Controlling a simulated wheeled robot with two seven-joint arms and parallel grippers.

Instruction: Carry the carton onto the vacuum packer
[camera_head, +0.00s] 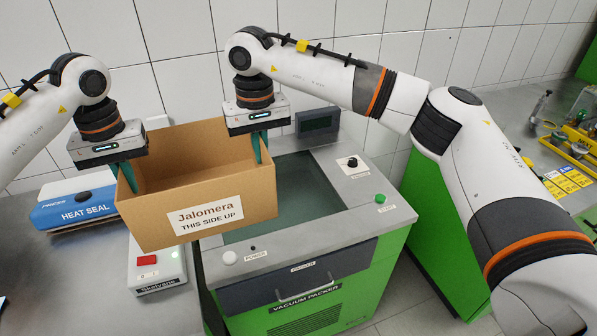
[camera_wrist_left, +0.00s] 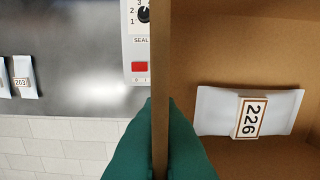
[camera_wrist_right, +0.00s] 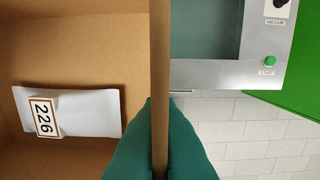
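The open-topped brown carton (camera_head: 222,213) has a label reading "Jalomera THIS SIDE UP". It is held in the air, slightly tilted in the head view, over the left part of the vacuum packer (camera_head: 340,218) and the gap beside it. My left gripper (camera_head: 124,176) is shut on the carton's left wall, which shows between the green fingers in the left wrist view (camera_wrist_left: 160,140). My right gripper (camera_head: 258,150) is shut on the right wall, also seen in the right wrist view (camera_wrist_right: 160,140). A white pouch marked 226 (camera_wrist_right: 85,112) lies inside the carton.
A blue heat sealer (camera_head: 75,206) and its control box (camera_head: 158,262) with a red switch stand on the steel table at left. The packer's top carries knobs, a green start button (camera_head: 380,198) and a display (camera_head: 318,122). Pouches (camera_wrist_left: 24,78) lie on the table.

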